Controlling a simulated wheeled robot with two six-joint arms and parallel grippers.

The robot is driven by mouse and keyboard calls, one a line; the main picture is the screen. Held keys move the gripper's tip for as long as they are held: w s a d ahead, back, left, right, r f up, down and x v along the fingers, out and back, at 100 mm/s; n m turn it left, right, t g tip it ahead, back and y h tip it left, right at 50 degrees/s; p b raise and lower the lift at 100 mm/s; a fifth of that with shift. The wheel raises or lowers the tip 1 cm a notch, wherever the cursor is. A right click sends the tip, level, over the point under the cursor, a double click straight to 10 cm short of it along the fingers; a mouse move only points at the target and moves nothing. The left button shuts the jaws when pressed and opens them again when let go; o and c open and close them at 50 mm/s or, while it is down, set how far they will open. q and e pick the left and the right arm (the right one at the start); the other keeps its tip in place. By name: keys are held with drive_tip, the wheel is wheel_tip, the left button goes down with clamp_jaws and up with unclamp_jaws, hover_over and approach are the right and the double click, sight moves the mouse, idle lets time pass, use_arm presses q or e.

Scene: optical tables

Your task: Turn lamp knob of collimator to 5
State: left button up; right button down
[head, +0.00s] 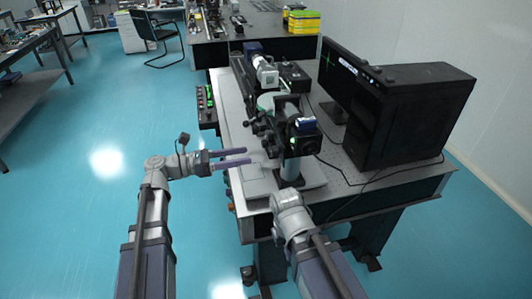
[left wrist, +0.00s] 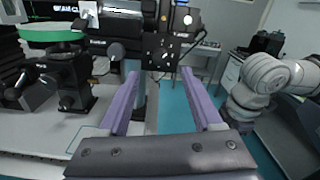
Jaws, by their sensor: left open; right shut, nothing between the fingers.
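The optical instrument with the collimator (head: 297,135) stands on the near part of the optical table. Its black body, with a small green light, is upright on a pale post. I cannot pick out the lamp knob or its scale with certainty. My left gripper (head: 248,156) is open and empty, its two purple fingers pointing right toward the instrument, just left of it. In the left wrist view the fingers (left wrist: 159,68) spread below a black square plate with holes (left wrist: 162,52); a round black knob (left wrist: 116,51) is left of them. My right arm reaches the near table edge; its fingers are hidden.
A monitor (head: 340,80) and a black computer case (head: 410,115) stand on the table's right. A green disc (left wrist: 50,33) is part of the setup. Floor left of the table is clear.

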sight(275, 151)
use_arm(q)
drive_tip(key=x, duration=0.7)
drive_tip(key=shift+d, duration=0.4)
drive_tip(key=shift+c, duration=0.4)
clamp_jaws()
